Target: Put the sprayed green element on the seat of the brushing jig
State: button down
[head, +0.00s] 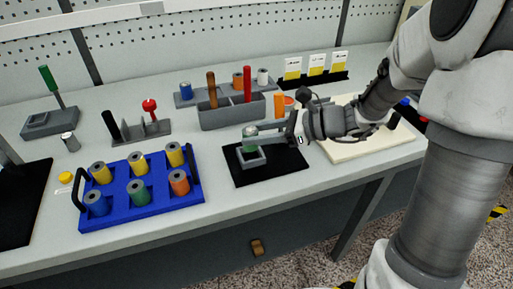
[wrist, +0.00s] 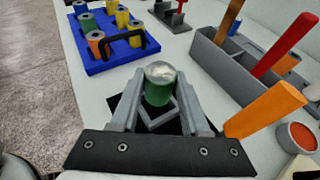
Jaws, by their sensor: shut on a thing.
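My gripper (head: 250,135) is shut on a green element (wrist: 158,92) with a shiny silvery top, held upright between the two grey fingers. The element also shows as a bit of green under the fingers in the head view (head: 248,148). Directly below it is a grey square holder (head: 251,163) on a black mat (head: 287,168); its near corner shows in the wrist view (wrist: 160,122). I cannot tell whether the element's lower end is inside the holder or just above it. A grey block (head: 50,123) with an upright green handle stands at the back left. No label shows which fixture is the brushing jig.
A blue tray (head: 150,210) of yellow, blue, green and orange spools is left of the mat. A grey bin (head: 232,115) with upright tools stands close behind. An orange block (wrist: 262,110) is near the right finger. A cream board (head: 365,147) lies right.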

aim_at(257, 148)
jog(key=shift+f+b, duration=0.6)
jog(key=shift+f, duration=1.35)
jog(key=shift+f, duration=0.2)
jog(key=shift+c, duration=1.9)
grip_release()
jog(key=shift+r, duration=0.1)
jog(key=shift+d+r, duration=0.1)
jog(key=shift+r, duration=0.1)
jog(key=p+v, duration=0.2)
jog(key=v, duration=0.9)
jog(key=shift+d+r, duration=0.1)
jog(key=shift+d, duration=0.3)
